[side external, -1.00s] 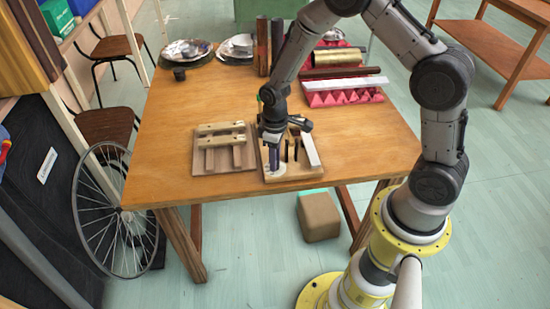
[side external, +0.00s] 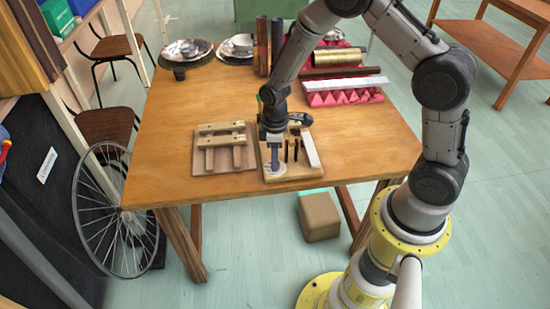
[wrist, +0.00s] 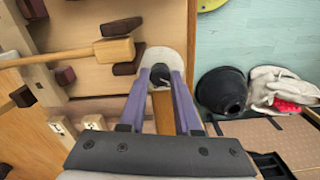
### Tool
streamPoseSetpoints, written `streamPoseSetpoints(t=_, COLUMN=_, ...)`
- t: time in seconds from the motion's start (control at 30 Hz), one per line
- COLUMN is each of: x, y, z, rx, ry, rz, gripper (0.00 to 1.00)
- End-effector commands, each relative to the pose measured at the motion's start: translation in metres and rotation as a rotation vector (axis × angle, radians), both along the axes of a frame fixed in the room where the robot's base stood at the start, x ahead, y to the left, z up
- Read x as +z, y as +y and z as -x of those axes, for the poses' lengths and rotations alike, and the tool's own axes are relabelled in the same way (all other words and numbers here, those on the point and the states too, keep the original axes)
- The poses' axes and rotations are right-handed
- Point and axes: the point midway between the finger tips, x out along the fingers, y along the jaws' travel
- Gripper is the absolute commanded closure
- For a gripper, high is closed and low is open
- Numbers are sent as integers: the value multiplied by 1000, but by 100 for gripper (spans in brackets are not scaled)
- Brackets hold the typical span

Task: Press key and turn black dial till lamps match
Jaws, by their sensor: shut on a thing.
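My gripper (side external: 276,164) points down at the front left of a small wooden board (side external: 300,176) near the table's front edge. In the wrist view, its purple fingers are shut on a small black dial (wrist: 160,73). A pale round plate (side external: 267,170) lies under the fingertips, and it shows around the dial in the wrist view (wrist: 155,56). Two dark upright strips (side external: 291,150) and a white bar (side external: 310,149) are on the same board, right of my gripper. I cannot make out which part is the key, or any lit lamps.
A second board with a wooden frame (side external: 225,141) lies just left. Metal dishes (side external: 187,49), dark upright tubes (side external: 262,48), a brass cylinder (side external: 341,57) and a red ridged tray (side external: 343,97) stand farther back. The table's right front is clear.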

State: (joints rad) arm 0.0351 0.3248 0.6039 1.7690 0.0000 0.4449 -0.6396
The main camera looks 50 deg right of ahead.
Motion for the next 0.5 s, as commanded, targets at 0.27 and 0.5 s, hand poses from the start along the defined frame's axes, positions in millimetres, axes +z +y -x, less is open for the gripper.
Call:
streamPoseSetpoints(t=0.27, x=1, y=0, z=-1, rx=1, ry=-4, rz=0, gripper=38)
streamPoseSetpoints(t=0.5, x=1, y=0, z=-1, rx=0, ry=-2, rz=0, gripper=38)
